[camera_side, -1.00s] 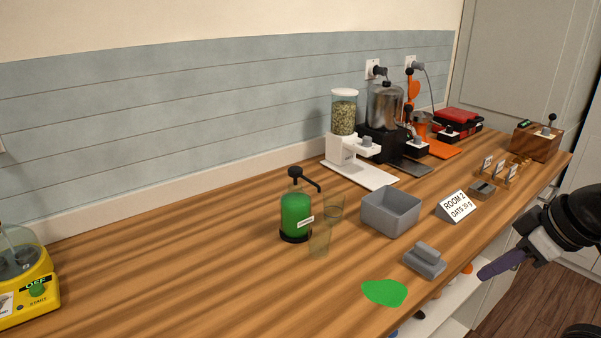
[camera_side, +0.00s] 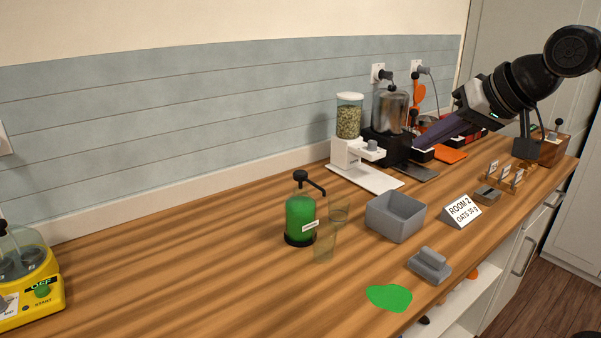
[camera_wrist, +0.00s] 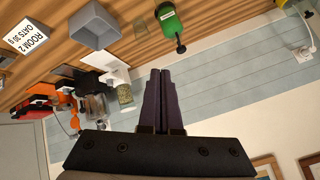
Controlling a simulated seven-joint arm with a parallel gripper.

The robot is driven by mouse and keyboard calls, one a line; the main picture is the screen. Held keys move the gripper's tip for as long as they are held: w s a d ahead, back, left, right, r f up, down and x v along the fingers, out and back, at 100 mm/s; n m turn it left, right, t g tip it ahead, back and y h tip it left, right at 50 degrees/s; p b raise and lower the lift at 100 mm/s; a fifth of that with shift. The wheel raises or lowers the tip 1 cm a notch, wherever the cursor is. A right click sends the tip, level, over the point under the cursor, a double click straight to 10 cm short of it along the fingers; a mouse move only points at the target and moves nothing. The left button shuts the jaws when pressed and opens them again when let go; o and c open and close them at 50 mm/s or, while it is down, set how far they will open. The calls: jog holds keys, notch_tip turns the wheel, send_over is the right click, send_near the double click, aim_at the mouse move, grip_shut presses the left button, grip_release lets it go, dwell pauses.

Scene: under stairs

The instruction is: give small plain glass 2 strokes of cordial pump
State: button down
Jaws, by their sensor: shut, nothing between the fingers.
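The cordial pump (camera_side: 300,218) is a green bottle with a black base and a black pump head with a spout, upright on the wooden counter. It also shows in the wrist view (camera_wrist: 168,20). Two clear glasses stand close to it: one at the front (camera_side: 325,243) and one behind, to its right (camera_side: 339,208). I cannot tell from their looks which is the small plain glass. My gripper (camera_side: 416,143) is shut and empty, raised at the right, well apart from the pump and glasses. Its purple fingers (camera_wrist: 153,75) lie together in the wrist view.
A grey bin (camera_side: 396,217) stands right of the glasses, with a "ROOM 2 OATS 30 g" card (camera_side: 461,210) beyond. A grey block (camera_side: 429,265) and flat green patch (camera_side: 389,297) lie near the front edge. A grain dispenser (camera_side: 349,117) stands behind.

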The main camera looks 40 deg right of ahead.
jog(key=w+r+m, duration=0.1)
jog(key=w+r, duration=0.2)
jog(key=w, duration=0.4)
jog(key=m, duration=0.1)
send_over(303, 174)
notch_tip(303, 174, down, 6)
jog(key=shift+r+y, duration=0.15)
jog(key=shift+y, duration=0.25)
jog(key=shift+f, duration=4.35)
jog(key=shift+f, duration=0.1)
jog(key=shift+f, duration=0.35)
